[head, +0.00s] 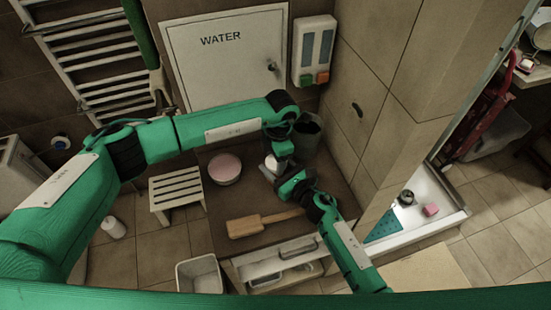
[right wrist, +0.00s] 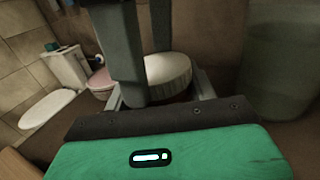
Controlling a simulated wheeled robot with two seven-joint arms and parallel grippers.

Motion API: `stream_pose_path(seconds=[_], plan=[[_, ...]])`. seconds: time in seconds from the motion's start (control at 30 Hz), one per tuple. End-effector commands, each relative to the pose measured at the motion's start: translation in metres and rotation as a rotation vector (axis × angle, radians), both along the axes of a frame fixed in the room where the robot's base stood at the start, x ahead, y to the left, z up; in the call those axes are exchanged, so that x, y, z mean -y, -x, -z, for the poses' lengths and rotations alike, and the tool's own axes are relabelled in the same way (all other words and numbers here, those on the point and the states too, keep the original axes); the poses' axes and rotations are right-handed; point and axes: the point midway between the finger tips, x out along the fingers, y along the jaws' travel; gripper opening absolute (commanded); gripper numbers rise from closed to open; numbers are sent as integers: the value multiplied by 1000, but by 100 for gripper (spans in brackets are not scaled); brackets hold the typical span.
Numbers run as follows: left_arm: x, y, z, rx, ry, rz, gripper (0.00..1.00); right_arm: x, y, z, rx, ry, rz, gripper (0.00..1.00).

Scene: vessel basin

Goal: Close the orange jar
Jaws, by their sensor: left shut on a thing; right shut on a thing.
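A pale, whitish round piece (head: 270,164) shows between my two grippers over the brown table. In the right wrist view it is a cream, ribbed-edged lid-like disc (right wrist: 168,72); I see no orange on it. My left gripper (head: 279,158) reaches down from above, shut, its dark fingers in front of and behind the disc. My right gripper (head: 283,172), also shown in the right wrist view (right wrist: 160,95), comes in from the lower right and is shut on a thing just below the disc. The jar body is mostly hidden by fingers and shadow; I cannot tell how the lid sits.
A pink-topped round bowl (head: 224,168) stands left of the grippers. A wooden paddle (head: 263,223) lies in front of them. A dark bin (head: 307,131) stands close behind, at the wall. A slatted white stool (head: 178,191) is left of the brown table (head: 222,205).

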Motion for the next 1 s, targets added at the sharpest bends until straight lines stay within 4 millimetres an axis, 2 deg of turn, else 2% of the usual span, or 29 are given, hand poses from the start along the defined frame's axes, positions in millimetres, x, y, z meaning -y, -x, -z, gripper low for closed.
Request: stream_pose_path(seconds=[1.0], plan=[[3, 1, -4, -23, -47, -3, 16, 3, -2, 0, -2, 2, 7, 16]])
